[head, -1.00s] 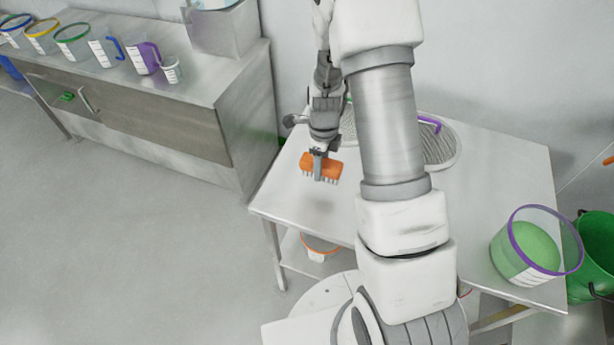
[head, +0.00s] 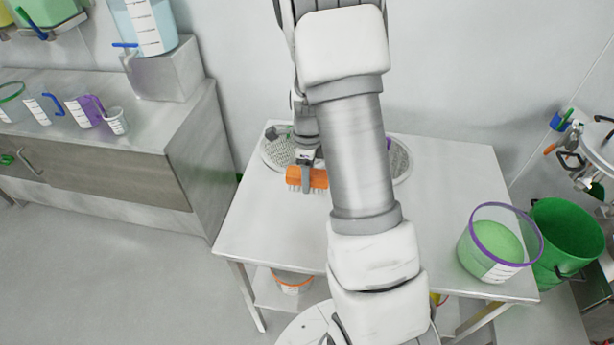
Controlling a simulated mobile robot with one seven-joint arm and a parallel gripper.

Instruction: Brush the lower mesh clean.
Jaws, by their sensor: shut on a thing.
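My gripper (head: 307,182) is shut on an orange brush (head: 320,177) with pale bristles pointing down. The brush is at the near edge of the left round mesh (head: 273,154) on the steel table; I cannot tell whether the bristles touch anything. A second round mesh (head: 402,162), with a bit of purple at its edge, lies to the right on the same table. My arm hides much of both meshes and the space between them. I cannot tell from this view which mesh is the lower one.
The steel table (head: 450,180) is bare along its front left and back right. A purple-rimmed tub (head: 487,250) of green material stands at its right front corner, beside a green bucket (head: 565,235). A steel counter (head: 150,135) with jugs stands at left.

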